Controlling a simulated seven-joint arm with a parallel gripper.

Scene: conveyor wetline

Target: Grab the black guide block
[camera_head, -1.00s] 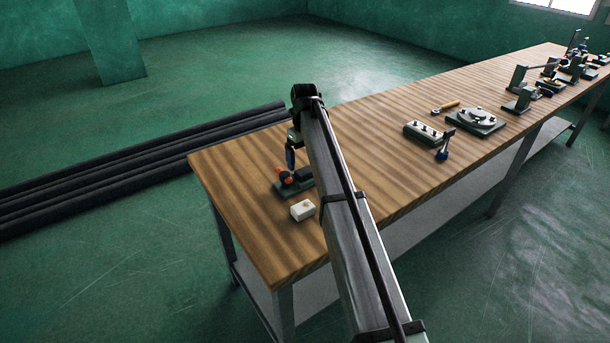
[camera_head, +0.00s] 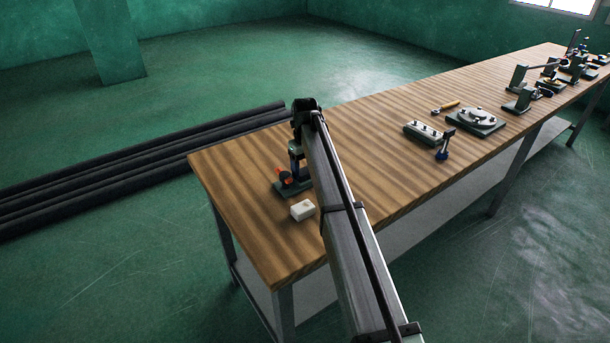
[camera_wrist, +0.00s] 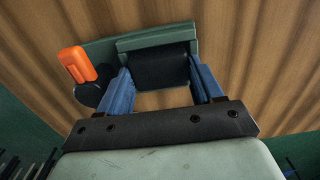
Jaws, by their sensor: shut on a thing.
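The black guide block (camera_wrist: 161,68) shows in the wrist view between the two blue fingers of my gripper (camera_wrist: 163,85). The fingers are shut on it, one at each side. The block is at a green fixture (camera_wrist: 154,41) with an orange handle (camera_wrist: 77,64) on a round black knob. In the head view my gripper (camera_head: 296,166) is low over the same fixture (camera_head: 281,190) near the table's left end. The arm hides the right part of the fixture and the block there.
A white block (camera_head: 302,210) lies on the wooden table (camera_head: 240,220) just in front of the fixture. Several other fixtures and tools, including a green block with knobs (camera_head: 423,132), stand further right. Dark pipes (camera_head: 130,170) lie on the floor.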

